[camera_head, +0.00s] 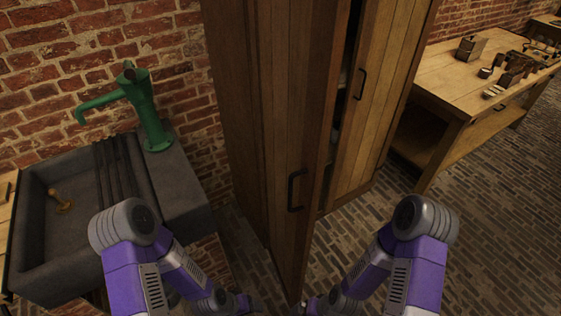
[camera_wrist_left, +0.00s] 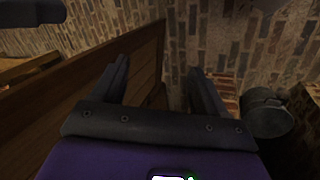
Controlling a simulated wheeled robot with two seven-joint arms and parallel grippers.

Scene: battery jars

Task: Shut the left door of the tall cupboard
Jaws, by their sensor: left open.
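The tall wooden cupboard (camera_head: 236,110) stands in the middle of the head view. Its left door (camera_head: 305,125) is open and juts towards me, with a dark bar handle (camera_head: 293,190) on its face. A dark gap shows between it and the right door (camera_head: 378,105). My left gripper (camera_head: 245,303) is low, left of the left door's bottom edge. In the left wrist view, its two fingers (camera_wrist_left: 160,75) are apart with nothing between them, beside a wooden panel (camera_wrist_left: 100,85). My right gripper (camera_head: 312,304) is low, right of that edge, mostly cut off by the frame.
A stone sink (camera_head: 30,235) with a green hand pump (camera_head: 148,105) stands left of the cupboard. A wooden workbench (camera_head: 455,85) with small items is at the right. The brick floor (camera_head: 480,240) at the lower right is clear.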

